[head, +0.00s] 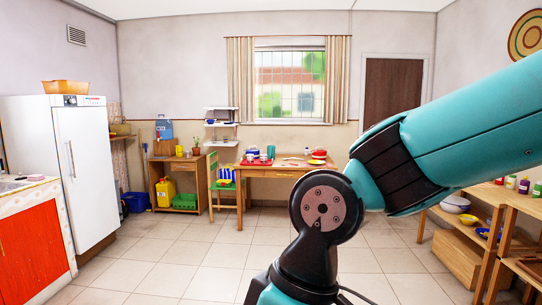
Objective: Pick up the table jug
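The wooden table (283,170) stands under the window at the back of the room. A yellow upright vessel (180,150) stands on the wooden cabinet left of the table. My teal and black arm fills the right and lower middle of the head view. My gripper is out of view.
A white fridge (82,165) and red-fronted counter (32,250) line the left. A green chair (214,178) stands at the table's left. A yellow canister (165,192) is in the cabinet. Wooden shelves (508,203) with bowls stand right. The tiled floor (205,245) is clear in the middle.

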